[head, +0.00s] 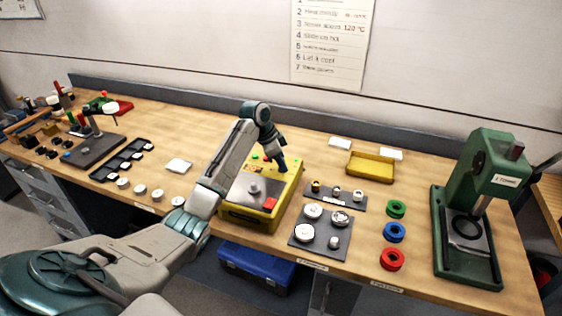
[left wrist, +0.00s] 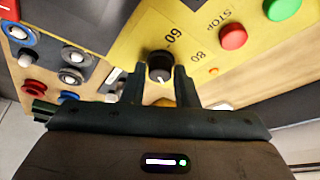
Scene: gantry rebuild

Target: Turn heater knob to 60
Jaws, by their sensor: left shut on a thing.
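The yellow heater box (head: 235,212) stands on the bench in the head view, with a grey plate and a red block on top. In the left wrist view its dark round knob (left wrist: 160,64) sits on the yellow panel (left wrist: 205,15). The label 60 is above and right of the knob, and 80 is to its right. A white mark on the knob faces down in the picture, toward my gripper. My left gripper (left wrist: 160,82) is shut on the knob, a finger on each side. In the head view my left gripper (head: 282,165) hides the knob. My right gripper is out of view.
A red STOP button (left wrist: 232,36) and a green button (left wrist: 283,8) are beside the knob. A dark tray of white round parts (head: 320,236) lies right of the heater. Colored rings and a green press (head: 487,165) stand farther right. A wall list reads 120 °C.

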